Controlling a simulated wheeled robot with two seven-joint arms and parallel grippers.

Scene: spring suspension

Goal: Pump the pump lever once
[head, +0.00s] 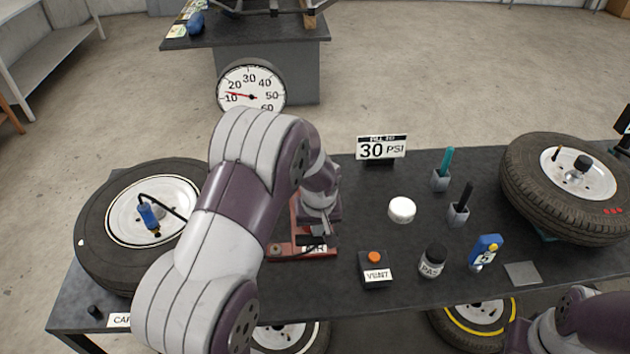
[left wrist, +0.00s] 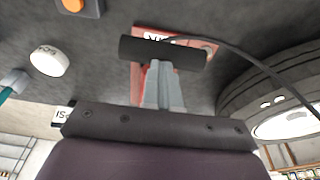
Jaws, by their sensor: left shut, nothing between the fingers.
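The pump stands on the dark table with a red base (head: 285,250), partly hidden behind my left arm. Its black lever handle (left wrist: 150,52) lies crosswise in front of my fingers in the left wrist view. My left gripper (left wrist: 163,85) is shut and empty, its fingertips close to the handle; I cannot tell whether they touch it. In the head view the left gripper (head: 316,238) points down over the pump. The round gauge (head: 251,88) behind my arm has its red needle near 10. My right gripper is out of the head view; only its arm shows at lower right.
A tire with a blue-tipped hose (head: 95,222) lies left of the pump. A VENT box with an orange button (head: 376,272), a white puck (head: 402,210), a PAS bottle (head: 433,262) and a blue gauge (head: 486,250) stand to the right. A second tire (head: 520,190) is farther right.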

